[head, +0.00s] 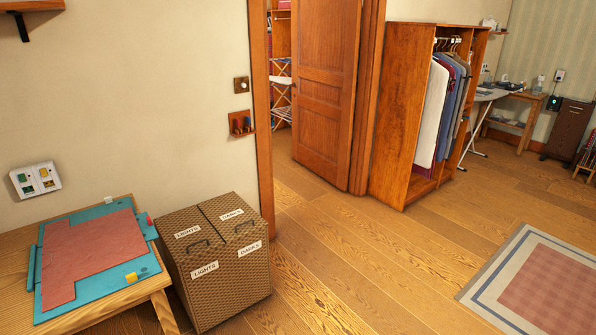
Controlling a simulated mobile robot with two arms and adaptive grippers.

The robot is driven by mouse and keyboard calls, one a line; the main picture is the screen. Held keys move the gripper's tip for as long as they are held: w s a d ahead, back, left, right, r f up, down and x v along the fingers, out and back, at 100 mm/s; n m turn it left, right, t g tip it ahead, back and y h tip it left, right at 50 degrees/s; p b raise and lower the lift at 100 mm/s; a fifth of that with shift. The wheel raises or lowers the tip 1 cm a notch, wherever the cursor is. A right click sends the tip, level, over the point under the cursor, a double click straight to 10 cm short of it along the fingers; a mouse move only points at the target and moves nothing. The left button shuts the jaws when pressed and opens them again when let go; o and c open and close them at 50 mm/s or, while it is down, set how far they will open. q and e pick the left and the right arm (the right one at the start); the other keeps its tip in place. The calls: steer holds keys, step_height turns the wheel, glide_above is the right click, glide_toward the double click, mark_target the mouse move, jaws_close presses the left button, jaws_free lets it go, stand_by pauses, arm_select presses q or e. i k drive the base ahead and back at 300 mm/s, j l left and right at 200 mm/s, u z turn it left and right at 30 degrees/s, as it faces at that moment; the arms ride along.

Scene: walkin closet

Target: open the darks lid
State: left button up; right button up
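A brown woven laundry hamper (212,290) stands on the floor beside the wooden table, at the lower left of the head view. Its top has two lids side by side, both closed. The darks lid (222,212) is the right one, with a "DARKS" label and a dark handle. The lights lid (183,226) is the left one, with a "LIGHTS" label and its own dark handle. Matching labels are on the hamper's front. Neither of my grippers is in view.
The wooden table (88,314) at left bears a teal board with red cloth. A wooden door (325,85) stands open behind the hamper. A wardrobe (408,110) with hanging clothes is farther back. The plank floor right of the hamper is clear up to the rug (550,285).

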mark_target(233, 219)
steer(key=i+z, duration=0.4)
steer(key=i, duration=0.7)
steer(key=i+u, duration=0.35)
steer(key=i+l+u, duration=0.1)
steer(key=u, duration=0.25)
steer(key=i+l+u, duration=0.3)
steer(key=i+j, duration=0.05)
steer(key=j, duration=0.05)
